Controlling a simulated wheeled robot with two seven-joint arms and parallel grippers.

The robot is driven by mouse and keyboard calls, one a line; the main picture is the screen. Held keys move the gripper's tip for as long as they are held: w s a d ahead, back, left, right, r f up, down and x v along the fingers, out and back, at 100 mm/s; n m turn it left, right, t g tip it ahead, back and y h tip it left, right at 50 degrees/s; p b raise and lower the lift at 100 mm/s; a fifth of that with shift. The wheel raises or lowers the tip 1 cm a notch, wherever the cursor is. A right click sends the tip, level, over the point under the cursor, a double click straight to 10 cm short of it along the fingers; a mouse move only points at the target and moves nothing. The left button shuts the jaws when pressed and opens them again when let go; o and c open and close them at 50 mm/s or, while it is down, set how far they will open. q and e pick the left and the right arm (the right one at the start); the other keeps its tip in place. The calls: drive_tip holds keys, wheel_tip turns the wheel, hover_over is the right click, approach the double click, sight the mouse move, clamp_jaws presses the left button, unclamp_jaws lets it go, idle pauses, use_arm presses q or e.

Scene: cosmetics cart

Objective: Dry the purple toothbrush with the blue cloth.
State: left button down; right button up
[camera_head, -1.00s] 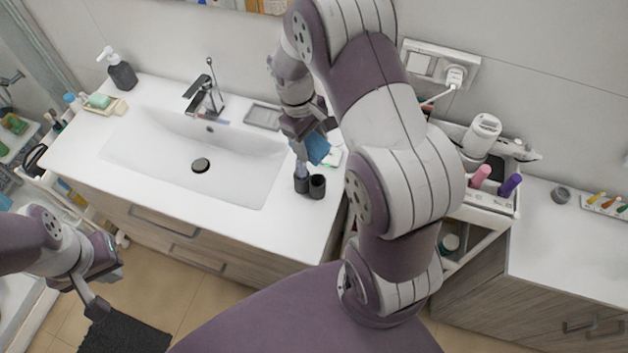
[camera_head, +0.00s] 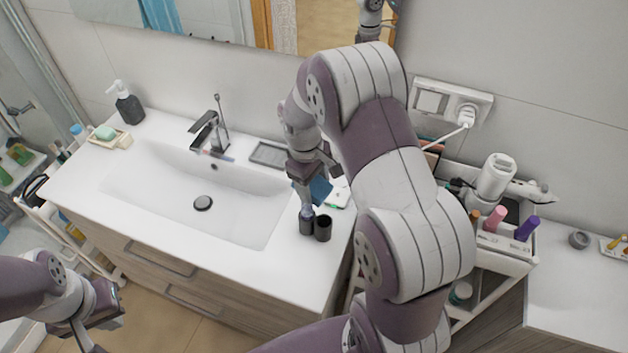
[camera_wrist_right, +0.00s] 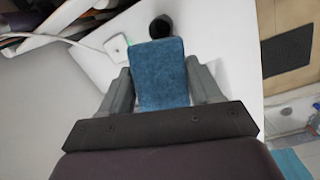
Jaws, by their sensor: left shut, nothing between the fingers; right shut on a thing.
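My right gripper (camera_head: 312,180) is shut on the blue cloth (camera_head: 320,189), just above and behind two dark cups (camera_head: 323,229) on the counter. In the right wrist view, the cloth (camera_wrist_right: 159,75) sits flat between the two fingers, with one dark cup opening (camera_wrist_right: 161,27) beyond it. Something small and bluish shows at the mouth of the left cup (camera_head: 306,224); I cannot tell what it is. A thin toothbrush-like item (camera_head: 217,155) lies behind the basin by the faucet; its colour is unclear, so I cannot identify the purple toothbrush. My left gripper (camera_head: 98,328) is shut and empty at the lower left.
The white sink basin (camera_head: 160,190) and faucet (camera_head: 210,132) are left of the cups. A grey soap tray (camera_head: 268,154) lies behind. A white cart (camera_head: 490,250) holding pink and purple bottles stands right. The front counter strip is clear.

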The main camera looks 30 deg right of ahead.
drive_tip(key=shift+f+b, duration=0.45)
drive_tip(key=shift+f, duration=0.35)
idle(0.9)
drive_tip(key=shift+w+a+r, duration=0.1)
